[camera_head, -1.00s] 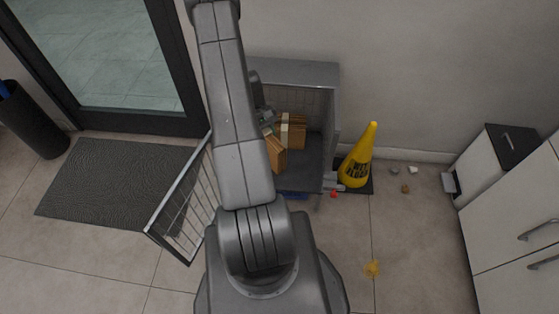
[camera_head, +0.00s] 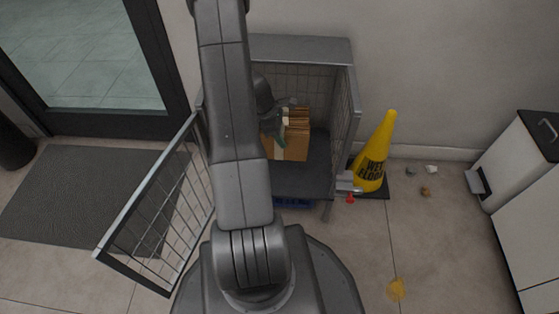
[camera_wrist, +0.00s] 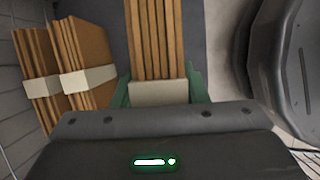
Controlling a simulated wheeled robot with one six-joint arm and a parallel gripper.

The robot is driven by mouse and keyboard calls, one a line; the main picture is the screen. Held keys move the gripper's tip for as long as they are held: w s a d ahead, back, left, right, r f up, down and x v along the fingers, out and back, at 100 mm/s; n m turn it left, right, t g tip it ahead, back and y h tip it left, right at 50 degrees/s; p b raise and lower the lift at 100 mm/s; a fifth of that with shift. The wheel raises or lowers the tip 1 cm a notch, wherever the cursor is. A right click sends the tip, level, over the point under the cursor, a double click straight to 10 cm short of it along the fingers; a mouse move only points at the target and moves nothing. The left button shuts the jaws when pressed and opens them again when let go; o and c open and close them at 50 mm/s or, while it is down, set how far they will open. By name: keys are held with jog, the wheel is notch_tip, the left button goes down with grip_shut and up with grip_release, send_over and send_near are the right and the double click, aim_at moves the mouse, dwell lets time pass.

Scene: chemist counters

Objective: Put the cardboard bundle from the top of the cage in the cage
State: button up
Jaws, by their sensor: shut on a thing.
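The cage (camera_head: 345,100) stands against the wall, its mesh door (camera_head: 150,215) swung open to the left. My gripper (camera_wrist: 158,95) has its green fingers on both sides of a brown cardboard bundle (camera_wrist: 158,40) with a pale band, and is shut on it. In the head view the gripper (camera_head: 274,126) is inside the cage, partly hidden by my arm. Brown cardboard (camera_head: 292,148) shows beside it. I cannot tell whether the held bundle touches the cage floor. Two other banded bundles, one (camera_wrist: 88,48) nearer and one (camera_wrist: 36,70) farther left, stand beside it in the wrist view.
The cage's dark floor (camera_head: 318,172) is bare at the front right. A yellow wet-floor cone (camera_head: 374,160) stands close to the cage's right side. A white cabinet (camera_head: 515,200) is at the far right. A grey mat (camera_head: 60,200) lies at left; small litter (camera_head: 397,289) lies on the floor.

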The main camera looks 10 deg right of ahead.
aim_at(282, 154)
jog(key=shift+w+d+f+b, duration=0.1)
jog(key=shift+f+b, duration=0.2)
jog(key=shift+f, duration=0.25)
notch_tip(282, 154, down, 10)
jog(key=b, duration=0.4)
jog(key=shift+r+b, duration=0.25)
jog(key=shift+b, duration=0.15)
jog(key=shift+r, duration=0.1)
jog(key=o, duration=1.2)
jog(key=shift+c, duration=0.2)
jog(key=p+v, duration=0.4)
jog(key=v, duration=0.3)
jog(key=shift+r, duration=0.2)
